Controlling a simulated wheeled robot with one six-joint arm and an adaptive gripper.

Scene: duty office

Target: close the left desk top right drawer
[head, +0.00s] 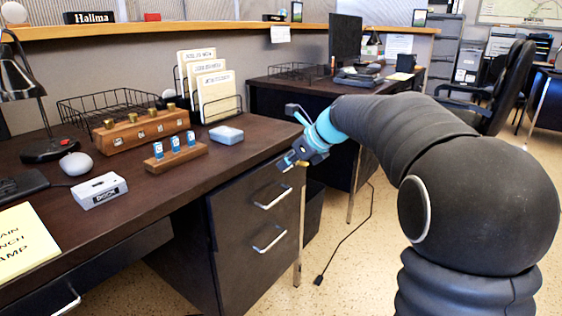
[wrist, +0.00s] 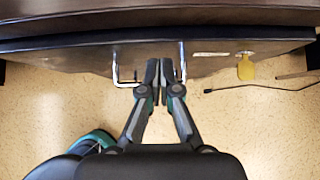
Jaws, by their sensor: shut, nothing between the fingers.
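The left desk (head: 130,195) has a dark drawer pedestal at its right end, with two silver bar handles in the head view. The upper drawer front (head: 240,200) carries the upper handle (head: 272,198). It looks near flush with the pedestal; I cannot tell whether a small gap remains. My gripper (head: 290,160) is at the desk's front right corner, just above that handle. In the wrist view my gripper (wrist: 166,66) is shut and empty, its fingertips covering the middle of a silver handle (wrist: 124,84). Contact with the drawer front (wrist: 85,58) cannot be told.
A lower handle (head: 270,240) sits below.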

